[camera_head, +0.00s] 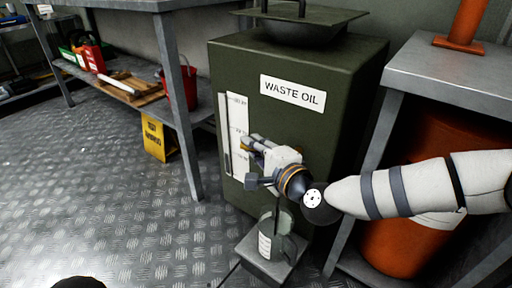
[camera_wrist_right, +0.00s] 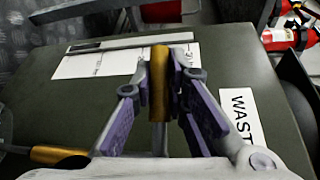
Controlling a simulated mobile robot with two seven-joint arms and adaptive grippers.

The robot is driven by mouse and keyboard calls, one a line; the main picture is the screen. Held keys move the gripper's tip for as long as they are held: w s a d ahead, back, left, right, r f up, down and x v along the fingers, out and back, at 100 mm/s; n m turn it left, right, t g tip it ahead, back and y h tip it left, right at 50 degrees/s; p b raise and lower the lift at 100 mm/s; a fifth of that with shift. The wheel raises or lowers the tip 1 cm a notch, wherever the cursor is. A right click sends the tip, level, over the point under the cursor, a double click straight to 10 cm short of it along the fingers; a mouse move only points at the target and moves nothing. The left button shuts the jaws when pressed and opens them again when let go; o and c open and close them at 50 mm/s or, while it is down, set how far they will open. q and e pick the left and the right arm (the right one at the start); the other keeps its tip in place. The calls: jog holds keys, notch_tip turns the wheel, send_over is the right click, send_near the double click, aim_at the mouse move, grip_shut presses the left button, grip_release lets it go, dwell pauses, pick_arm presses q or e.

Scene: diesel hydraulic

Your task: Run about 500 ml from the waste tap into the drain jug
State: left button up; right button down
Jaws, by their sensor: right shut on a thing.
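The dark green waste oil tank (camera_head: 345,135) stands in the middle of the head view, with a white level gauge (camera_head: 236,125) on its front. My right gripper (camera_head: 257,146) is at the tank's front, shut on the yellow tap lever, which shows between the purple-sided fingers in the right wrist view (camera_wrist_right: 160,85). The drain jug (camera_head: 268,243), grey with a white scale, stands upright below the gripper on a small stand (camera_head: 258,266). A thin dark strip shows above the jug's mouth; I cannot tell whether it is spout or oil. The jug's level is unclear. My left gripper is out of view.
A steel bench (camera_head: 165,60) stands at the left, with a red bucket (camera_head: 184,88) and a yellow floor sign (camera_head: 156,138) near it. A grey table (camera_head: 450,75) and an orange drum (camera_head: 400,247) are close on the right. The tread-plate floor at left is clear.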

jog(key=shift+s+f+n+g+y+b, duration=0.2)
jog(key=shift+n+g+y+b, duration=0.15)
jog(key=shift+y+b, duration=0.2)
jog(key=shift+s+f+n+g+y+b, duration=0.1)
jog(key=shift+s+n+g+y+b, duration=0.15)
jog(key=shift+n+y+b, duration=0.25)
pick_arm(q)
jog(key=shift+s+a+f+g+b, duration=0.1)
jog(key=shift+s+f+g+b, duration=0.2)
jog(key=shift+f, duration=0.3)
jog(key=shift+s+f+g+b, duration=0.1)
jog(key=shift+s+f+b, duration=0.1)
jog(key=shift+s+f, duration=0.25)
pick_arm(e)
jog(key=shift+s+a+r+n+g+y, duration=0.1)
jog(key=shift+s+r+n+g+y, duration=0.1)
jog(key=shift+n+g+y, duration=0.2)
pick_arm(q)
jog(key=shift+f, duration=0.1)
pick_arm(e)
jog(key=shift+r, duration=0.1)
jog(key=c, duration=1.6)
grip_release()
jog(key=shift+o, duration=0.2)
jog(key=v, duration=1.2)
